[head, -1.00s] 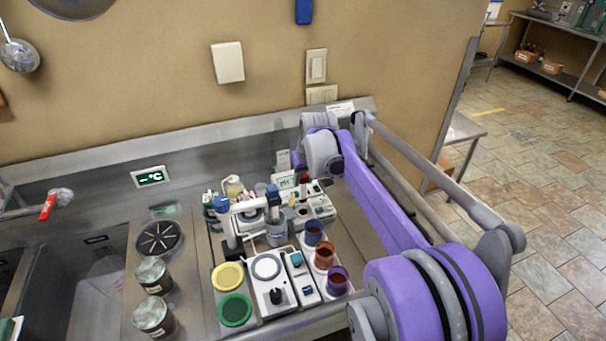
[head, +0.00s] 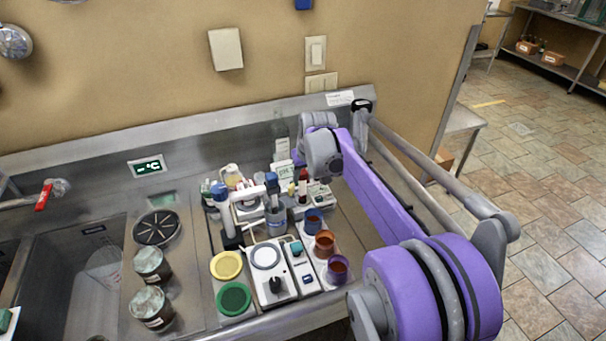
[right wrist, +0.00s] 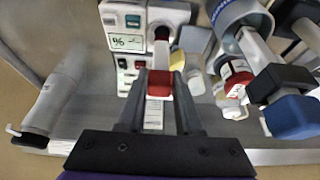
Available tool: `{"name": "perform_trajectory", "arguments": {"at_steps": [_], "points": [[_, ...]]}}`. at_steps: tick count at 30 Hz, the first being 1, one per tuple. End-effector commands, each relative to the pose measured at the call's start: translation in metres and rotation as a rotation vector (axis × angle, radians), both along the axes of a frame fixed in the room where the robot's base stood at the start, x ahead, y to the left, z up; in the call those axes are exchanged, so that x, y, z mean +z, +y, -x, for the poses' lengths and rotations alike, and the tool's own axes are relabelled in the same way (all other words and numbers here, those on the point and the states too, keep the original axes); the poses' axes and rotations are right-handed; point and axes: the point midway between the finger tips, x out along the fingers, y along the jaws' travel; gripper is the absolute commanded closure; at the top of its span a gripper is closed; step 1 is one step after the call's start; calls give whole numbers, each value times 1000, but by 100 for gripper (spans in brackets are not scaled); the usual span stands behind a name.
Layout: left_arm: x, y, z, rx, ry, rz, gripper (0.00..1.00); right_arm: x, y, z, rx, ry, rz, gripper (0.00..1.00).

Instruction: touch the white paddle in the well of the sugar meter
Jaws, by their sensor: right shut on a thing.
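The sugar meter (head: 320,194) is a small white device at the back right of the tray; its % display (right wrist: 127,41) faces up in the right wrist view. My right gripper (right wrist: 160,84) is shut on the red grip of the paddle (right wrist: 158,82). The red part of the paddle also shows small in the head view (head: 303,174), beside the meter. My right gripper's fingers are mostly hidden in the head view. My left gripper is not in view.
Blue-capped stands (head: 271,184) and small bottles crowd the paddle's left in the head view. Blue, orange and purple cups (head: 324,241) stand in front. Yellow (head: 226,264) and green lids lie at the front left. The steel wall strip (head: 240,119) is close behind.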

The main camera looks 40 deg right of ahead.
Motion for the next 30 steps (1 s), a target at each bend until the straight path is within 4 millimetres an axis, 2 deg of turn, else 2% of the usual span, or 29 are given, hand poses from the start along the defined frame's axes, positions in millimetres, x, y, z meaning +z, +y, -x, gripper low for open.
{"name": "perform_trajectory", "arguments": {"at_steps": [30], "points": [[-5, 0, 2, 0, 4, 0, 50, -8, 0, 0, 0, 0, 0, 100]]}}
